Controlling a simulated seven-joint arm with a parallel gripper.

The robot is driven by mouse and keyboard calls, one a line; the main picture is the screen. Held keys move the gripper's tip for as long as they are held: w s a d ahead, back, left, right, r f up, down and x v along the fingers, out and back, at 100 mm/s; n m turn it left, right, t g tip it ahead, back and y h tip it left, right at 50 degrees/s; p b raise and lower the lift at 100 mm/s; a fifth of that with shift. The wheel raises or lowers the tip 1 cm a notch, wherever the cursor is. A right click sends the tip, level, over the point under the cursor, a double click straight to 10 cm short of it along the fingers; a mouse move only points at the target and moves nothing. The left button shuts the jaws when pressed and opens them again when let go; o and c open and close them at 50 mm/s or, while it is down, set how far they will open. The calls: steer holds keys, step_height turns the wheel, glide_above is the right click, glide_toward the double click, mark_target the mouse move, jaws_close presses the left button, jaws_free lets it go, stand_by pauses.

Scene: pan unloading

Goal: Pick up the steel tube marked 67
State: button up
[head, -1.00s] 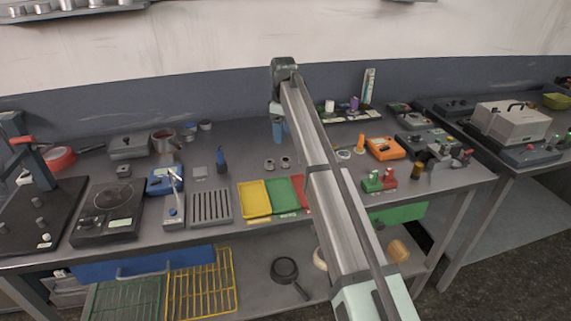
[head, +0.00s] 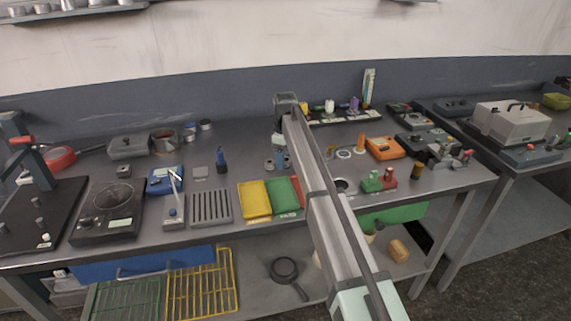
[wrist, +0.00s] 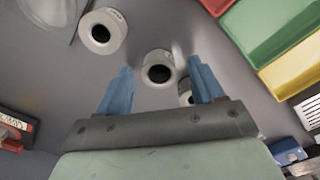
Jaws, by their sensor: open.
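Several short grey steel tubes with dark bores stand in the wrist view. One tube (wrist: 158,60) stands between the blue fingertips of my gripper (wrist: 160,70). A second tube (wrist: 102,31) stands at upper left with a small mark on its rim, too small to read. A third tube (wrist: 185,88) is partly hidden behind the right finger. I cannot read 67 on any of them. In the head view my gripper (head: 281,163) is low over the bench, with a tube (head: 269,162) beside it. My gripper is open and holds nothing; I cannot tell whether the fingers touch the middle tube.
Yellow (head: 255,199) and green (head: 282,193) trays lie toward the bench front, with a red one partly behind my arm. A slotted grey rack (head: 210,208) stands left of them.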

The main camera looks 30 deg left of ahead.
steer(key=shift+c, duration=0.5)
steer(key=c, duration=1.1)
